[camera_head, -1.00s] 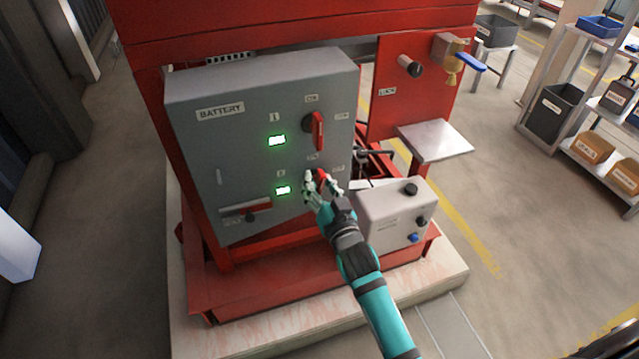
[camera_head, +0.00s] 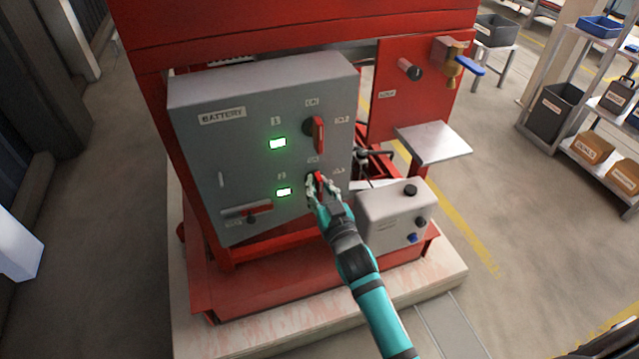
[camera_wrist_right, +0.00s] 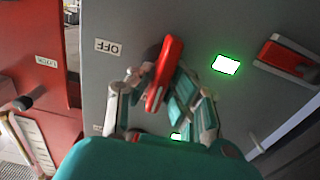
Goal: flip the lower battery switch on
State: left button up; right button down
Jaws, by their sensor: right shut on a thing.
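The grey battery box (camera_head: 240,160) is mounted on the red frame. The lower battery switch (camera_head: 319,180) has a red handle and sits low on the box's right side, partly hidden by my right gripper. My right gripper (camera_head: 318,190) is shut on this handle. In the right wrist view, the red handle (camera_wrist_right: 164,75) stands between the fingers (camera_wrist_right: 152,98), slightly tilted, near an OFF label (camera_wrist_right: 108,46). The upper battery switch (camera_head: 319,134) has its red handle upright. My left gripper is out of view.
Two green lights (camera_head: 278,143) (camera_head: 283,191) glow left of the switches. A lever (camera_head: 247,213) sits at the box's lower left. A small grey control box (camera_head: 395,215) stands close right of my arm. A blue-handled valve (camera_head: 467,64) is at upper right.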

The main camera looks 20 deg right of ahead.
jog(key=c, duration=1.3)
grip_release()
jog(key=s, duration=1.2)
jog(key=shift+d, duration=0.2)
jog(key=s+f+g, duration=0.3)
jog(key=s+f, duration=0.1)
jog(key=f, duration=0.8)
jog(key=s+a+f+n+g, duration=0.1)
jog(key=s+f+g, duration=0.25)
jog(key=f, duration=0.75)
jog(key=s+f+g, duration=0.3)
jog(key=s+f, duration=0.2)
jog(key=f, duration=0.7)
jog(key=s+d+f+g, duration=0.2)
jog(key=s+f, duration=0.3)
jog(key=s, duration=0.4)
jog(key=s+d+f+g, duration=0.3)
jog(key=s+f, duration=0.2)
jog(key=s, duration=0.3)
jog(key=s+d+f+g, duration=0.2)
jog(key=s+f, duration=0.4)
jog(key=s, duration=0.3)
jog(key=shift+s+d+n+g+h+p, duration=0.15)
jog(key=shift+s+n+g+h+p, duration=0.15)
jog(key=shift+s+n+p, duration=0.1)
